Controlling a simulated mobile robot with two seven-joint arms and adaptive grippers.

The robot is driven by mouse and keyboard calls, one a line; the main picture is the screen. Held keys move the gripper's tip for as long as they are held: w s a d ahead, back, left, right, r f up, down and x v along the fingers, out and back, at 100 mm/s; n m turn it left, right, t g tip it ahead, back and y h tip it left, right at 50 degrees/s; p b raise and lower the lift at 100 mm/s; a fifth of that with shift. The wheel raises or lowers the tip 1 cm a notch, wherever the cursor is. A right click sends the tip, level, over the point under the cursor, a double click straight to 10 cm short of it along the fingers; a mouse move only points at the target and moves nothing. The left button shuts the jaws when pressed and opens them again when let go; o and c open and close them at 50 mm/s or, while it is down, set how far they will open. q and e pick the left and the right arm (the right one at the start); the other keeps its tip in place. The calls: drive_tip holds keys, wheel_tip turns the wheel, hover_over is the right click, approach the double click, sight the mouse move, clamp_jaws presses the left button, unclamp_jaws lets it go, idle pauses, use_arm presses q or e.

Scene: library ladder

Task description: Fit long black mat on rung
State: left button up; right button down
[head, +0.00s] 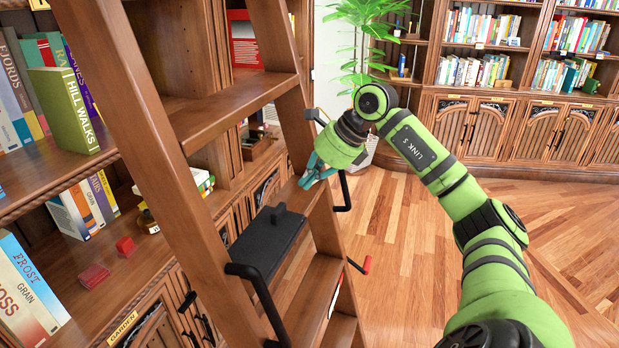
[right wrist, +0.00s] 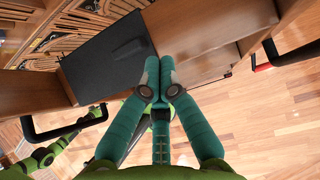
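The long black mat (head: 268,240) lies flat on a wooden ladder rung (head: 308,195), over the part nearer the left side rail. A small dark block or grip stands up from its top. In the right wrist view the mat (right wrist: 100,62) covers the left of the rung, with bare wood (right wrist: 200,30) to its right. My right gripper (head: 312,178) is over the bare, far end of the rung. In the right wrist view its teal fingertips (right wrist: 160,62) are together beside the mat's right edge, with nothing visible between them. My left gripper is not visible.
The ladder's side rails (head: 170,160) and black bent handles (head: 256,285) frame the rung. A red-tipped black handle (head: 365,265) sticks out at the right. The wooden floor (head: 400,240) at right is clear.

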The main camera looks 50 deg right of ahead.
drive_tip(key=c, duration=1.4)
unclamp_jaws()
drive_tip(key=shift+c, duration=0.2)
drive_tip(key=v, duration=1.2)
